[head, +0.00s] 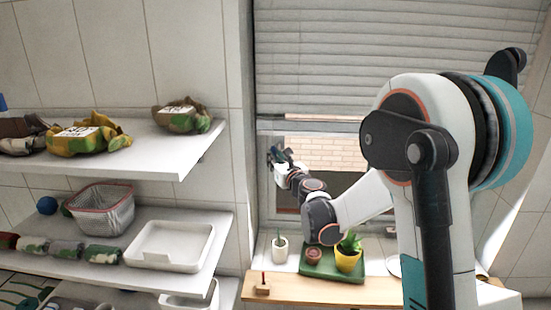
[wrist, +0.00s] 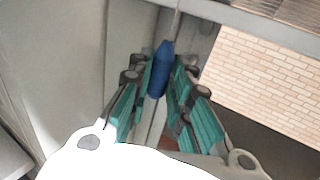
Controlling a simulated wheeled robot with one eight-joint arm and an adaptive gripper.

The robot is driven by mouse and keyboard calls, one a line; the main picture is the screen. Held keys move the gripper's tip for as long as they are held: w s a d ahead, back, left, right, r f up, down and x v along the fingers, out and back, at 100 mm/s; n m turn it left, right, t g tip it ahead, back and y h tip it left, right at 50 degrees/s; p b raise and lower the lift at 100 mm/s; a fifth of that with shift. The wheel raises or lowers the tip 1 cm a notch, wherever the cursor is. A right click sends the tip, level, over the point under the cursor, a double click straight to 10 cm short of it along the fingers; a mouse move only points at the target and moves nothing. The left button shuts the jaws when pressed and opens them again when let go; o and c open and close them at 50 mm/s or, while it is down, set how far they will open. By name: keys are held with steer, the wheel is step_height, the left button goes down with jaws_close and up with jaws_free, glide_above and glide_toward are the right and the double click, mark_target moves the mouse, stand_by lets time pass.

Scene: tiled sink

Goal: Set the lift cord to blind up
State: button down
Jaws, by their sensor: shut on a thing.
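The white slatted blind (head: 400,60) covers the upper part of the window, with its bottom rail (head: 310,126) above a strip of visible brick. In the wrist view, a blue cord handle (wrist: 161,70) hangs on a thin cord (wrist: 176,20) that runs up past a grey rail. My gripper (wrist: 158,88) is shut on the blue handle, with its teal-padded fingers on both sides of it. In the head view, my gripper (head: 280,163) is at the left side of the window, just below the bottom rail. The handle is too small to make out clearly there.
Shelves to the left hold camouflage bundles (head: 88,139), a wire basket (head: 102,208) and a white tray (head: 170,245). Below my arm, a wooden sill (head: 330,291) carries a green tray (head: 318,268) with pots and a white pot (head: 280,250). Brick (wrist: 265,75) shows through the window.

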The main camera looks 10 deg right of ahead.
step_height(320, 180, down, 12)
steer(key=b, duration=0.9)
steer(key=c, duration=1.8)
jaws_free()
steer(key=shift+o, duration=0.2)
steer(key=s+d, duration=0.2)
steer(key=s, duration=1)
